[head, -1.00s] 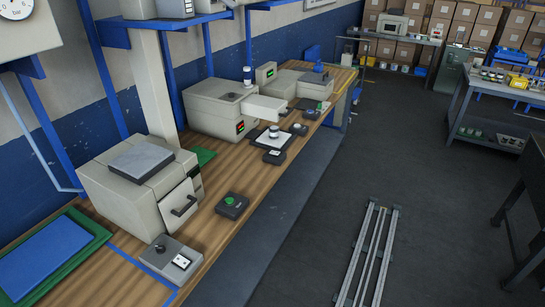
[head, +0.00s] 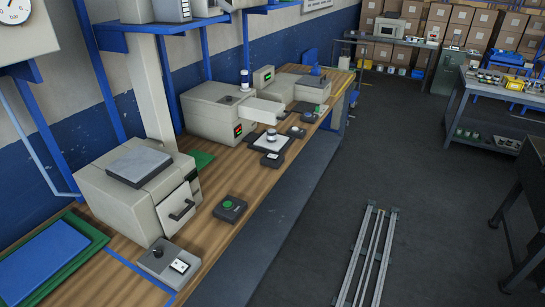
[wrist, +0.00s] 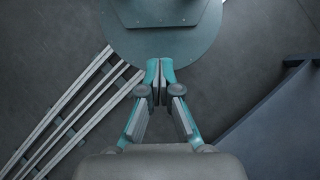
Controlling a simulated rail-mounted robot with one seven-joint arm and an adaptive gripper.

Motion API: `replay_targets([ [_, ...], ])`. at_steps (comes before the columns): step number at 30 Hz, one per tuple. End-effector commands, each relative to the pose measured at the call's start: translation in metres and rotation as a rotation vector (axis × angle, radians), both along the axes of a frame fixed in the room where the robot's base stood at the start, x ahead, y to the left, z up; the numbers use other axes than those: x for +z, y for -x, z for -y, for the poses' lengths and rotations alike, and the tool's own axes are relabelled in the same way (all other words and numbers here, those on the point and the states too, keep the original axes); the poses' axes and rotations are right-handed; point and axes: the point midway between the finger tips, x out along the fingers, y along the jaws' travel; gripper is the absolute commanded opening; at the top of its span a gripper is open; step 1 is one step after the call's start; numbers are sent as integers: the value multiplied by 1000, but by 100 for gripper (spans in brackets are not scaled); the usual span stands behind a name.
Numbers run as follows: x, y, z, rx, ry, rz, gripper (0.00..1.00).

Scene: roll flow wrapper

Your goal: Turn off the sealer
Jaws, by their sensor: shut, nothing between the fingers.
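No part in view is legibly marked as the sealer. In the head view, a beige machine with a dark handle (head: 140,190) stands at the near end of the wooden bench. In front of it is a grey control box (head: 168,262) with a black knob and a white switch plate. A dark box with a green button (head: 230,208) sits farther along the bench edge. I cannot read any switch position. My gripper (wrist: 160,75) shows only in the wrist view, shut and empty over the grey floor, touching none of these.
A second beige machine (head: 215,112) with a lit display stands farther along the bench, with small dark boxes (head: 272,159) beside it. A green-rimmed blue tray (head: 45,252) lies at near left. Rails (head: 368,262) run on the floor. The floor right of the bench is open.

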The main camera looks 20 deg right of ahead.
Motion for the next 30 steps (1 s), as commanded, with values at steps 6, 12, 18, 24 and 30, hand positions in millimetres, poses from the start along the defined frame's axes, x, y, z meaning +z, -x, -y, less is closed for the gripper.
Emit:
replay_targets([
  [6,-13,-35,9,3,32,43,0],
  [12,-29,-116,32,5,110,144,0],
  [18,-30,-214,65,1,213,265,0],
  [24,-12,-311,103,-14,321,388,0],
  [30,22,-406,144,-38,432,510,0],
])
